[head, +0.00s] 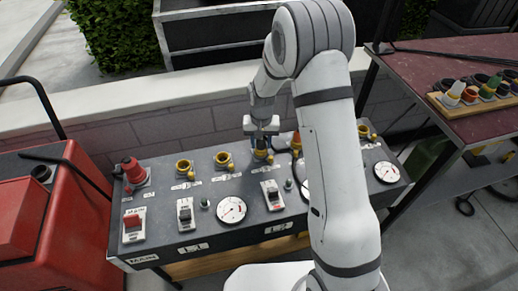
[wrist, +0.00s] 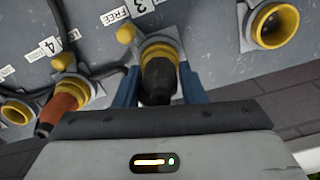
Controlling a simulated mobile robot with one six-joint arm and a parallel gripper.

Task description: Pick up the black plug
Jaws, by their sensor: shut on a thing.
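The black plug (wrist: 158,82) sits in a yellow-ringed socket (wrist: 160,50) on the grey panel, in the middle of the wrist view. My gripper (wrist: 159,90) is shut on it, with one blue finger on each side of the plug. In the head view my gripper (head: 261,133) reaches down to the same yellow socket (head: 262,155) from behind, and the plug is mostly hidden there. The plug appears still seated in the socket; how deep I cannot tell.
An orange plug (wrist: 62,105) with a dark cable sits in the neighbouring socket. A wooden rack (head: 470,105) holds several plugs at right.

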